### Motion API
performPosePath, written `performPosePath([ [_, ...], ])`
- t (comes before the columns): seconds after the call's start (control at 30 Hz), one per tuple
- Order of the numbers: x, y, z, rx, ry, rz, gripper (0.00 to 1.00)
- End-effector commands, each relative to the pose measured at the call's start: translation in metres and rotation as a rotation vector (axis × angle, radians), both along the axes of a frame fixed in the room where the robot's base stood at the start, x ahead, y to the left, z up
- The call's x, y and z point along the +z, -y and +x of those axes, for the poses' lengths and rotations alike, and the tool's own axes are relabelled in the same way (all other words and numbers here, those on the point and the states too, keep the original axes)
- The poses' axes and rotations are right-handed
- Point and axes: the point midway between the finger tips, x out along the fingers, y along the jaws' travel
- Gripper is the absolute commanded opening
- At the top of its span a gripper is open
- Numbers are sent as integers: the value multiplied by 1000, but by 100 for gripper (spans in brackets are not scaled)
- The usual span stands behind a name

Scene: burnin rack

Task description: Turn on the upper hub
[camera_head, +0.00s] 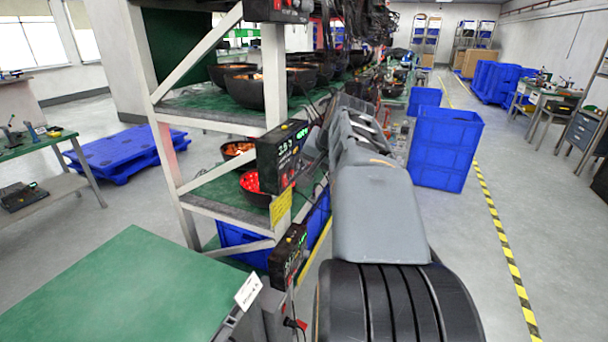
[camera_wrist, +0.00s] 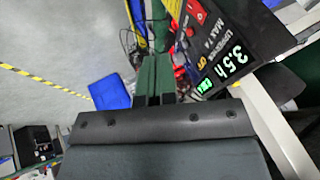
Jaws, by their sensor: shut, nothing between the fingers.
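Black hubs with lit displays are fixed to the rack's front post. One (camera_head: 278,10) is at the top edge of the head view and partly cut off. Another (camera_head: 282,155) is at mid height, and a lower one (camera_head: 288,258) is below it. In the wrist view a hub (camera_wrist: 235,45) fills the upper right, tilted, with a lit display reading 3.5h and a red switch. I cannot tell for sure which head-view hub this is. My gripper (camera_wrist: 155,65) is shut and empty, beside that hub's left side. In the head view my arm hides the fingertips.
The white rack post (camera_head: 275,80) stands beside my arm. Black bowls (camera_head: 255,88) sit on the green shelf, and cables hang near the hubs. A green-topped table (camera_head: 130,290) is at front left. Blue crates (camera_head: 445,148) stand right of the rack. The aisle floor (camera_head: 485,255) is clear.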

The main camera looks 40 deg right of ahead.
Motion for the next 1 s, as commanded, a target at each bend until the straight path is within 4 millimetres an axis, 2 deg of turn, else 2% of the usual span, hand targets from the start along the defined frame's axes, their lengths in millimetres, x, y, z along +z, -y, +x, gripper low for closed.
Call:
performPosePath([
  [0.53,-79,9,54,2,-4,3,0],
  [0.7,-78,-3,73,4,-3,1,0],
  [1.0,-81,-9,87,2,-2,-1,0],
])
